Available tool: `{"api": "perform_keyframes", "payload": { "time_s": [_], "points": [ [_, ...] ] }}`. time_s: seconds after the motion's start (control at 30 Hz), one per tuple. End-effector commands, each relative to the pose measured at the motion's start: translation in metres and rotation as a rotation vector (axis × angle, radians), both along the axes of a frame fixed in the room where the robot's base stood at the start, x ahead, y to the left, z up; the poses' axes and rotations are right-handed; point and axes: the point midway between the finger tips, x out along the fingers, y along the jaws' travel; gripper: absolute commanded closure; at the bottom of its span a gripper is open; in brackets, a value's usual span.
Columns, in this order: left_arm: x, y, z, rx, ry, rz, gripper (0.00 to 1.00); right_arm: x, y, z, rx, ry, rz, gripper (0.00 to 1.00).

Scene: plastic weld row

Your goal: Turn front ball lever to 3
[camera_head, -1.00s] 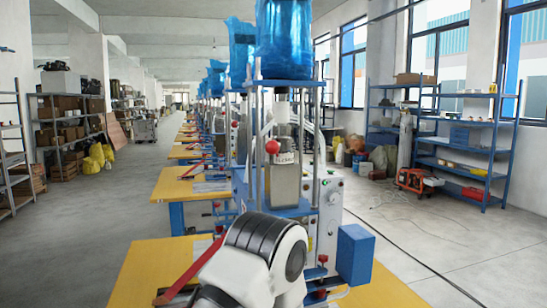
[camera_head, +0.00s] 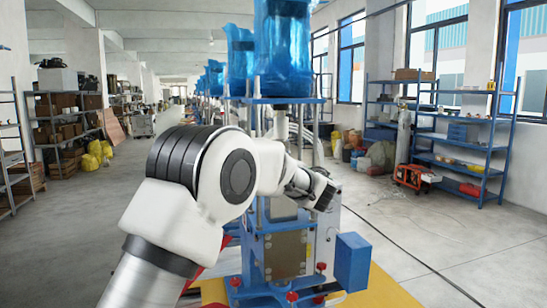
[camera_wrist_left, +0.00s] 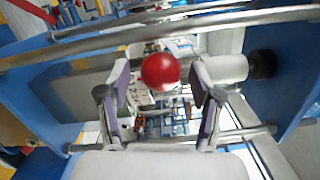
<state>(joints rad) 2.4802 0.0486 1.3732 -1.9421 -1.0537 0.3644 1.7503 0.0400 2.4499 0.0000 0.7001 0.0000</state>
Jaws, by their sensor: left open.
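The red ball (camera_wrist_left: 160,71) of the lever shows in the left wrist view, between the two fingers of my left gripper (camera_wrist_left: 160,80). The fingers are open, with a gap visible on each side of the ball. In the head view my left arm crosses in front of the front press (camera_head: 278,255), and my left gripper (camera_head: 318,190) is at the press's right side. The ball and lever are hidden behind the arm there. The lever's position marks cannot be read. My right gripper is not in view.
The press carries a blue-covered hopper (camera_head: 282,45) and stands on a yellow table (camera_head: 378,292). A blue box (camera_head: 353,260) sits at its right. In the wrist view, metal rods (camera_wrist_left: 240,18) and a white cylinder with a black end (camera_wrist_left: 228,68) are near the fingers.

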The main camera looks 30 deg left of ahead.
Motion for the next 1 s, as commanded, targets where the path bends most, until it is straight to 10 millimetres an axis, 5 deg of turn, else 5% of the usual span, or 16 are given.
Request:
{"api": "perform_keyframes", "payload": {
  "time_s": [0.33,0.5,1.0],
  "points": [
    [0.0059,0.0092,-0.0011,-0.001,0.001,0.0,0.39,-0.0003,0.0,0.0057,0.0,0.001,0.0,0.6],
    [0.0059,0.009,-0.0011,0.0,0.001,0.0,0.99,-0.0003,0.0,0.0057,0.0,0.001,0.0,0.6],
    [0.0056,0.008,-0.0017,0.0,-0.002,0.086,1.0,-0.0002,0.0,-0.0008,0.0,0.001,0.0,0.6]
  ]
}}
